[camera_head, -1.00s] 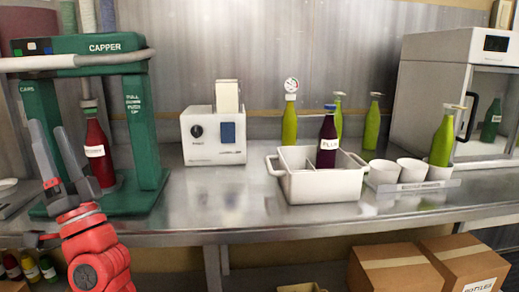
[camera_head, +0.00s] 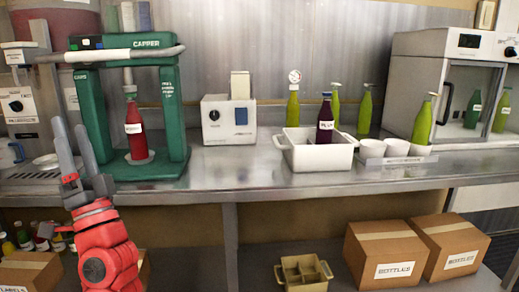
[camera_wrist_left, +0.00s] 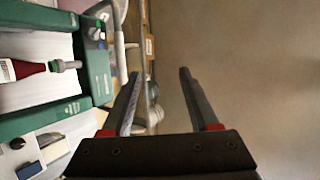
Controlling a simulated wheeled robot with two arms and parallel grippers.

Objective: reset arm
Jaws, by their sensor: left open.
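My left gripper (camera_head: 82,158) is open and empty, with its fingers pointing up, at the front left of the bench. It also shows in the left wrist view (camera_wrist_left: 160,95) with nothing between its two fingers. It stands left of and in front of the green capper (camera_head: 130,110), apart from it. A red bottle (camera_head: 133,128) stands upright inside the capper. The bottle shows sideways in the left wrist view (camera_wrist_left: 22,70). My right gripper is not in view.
A white bin (camera_head: 318,152) holds a dark bottle (camera_head: 325,122). Cardboard boxes (camera_head: 385,255) and a divided carrier (camera_head: 303,272) sit below. The bench (camera_head: 235,175) is clear in front.

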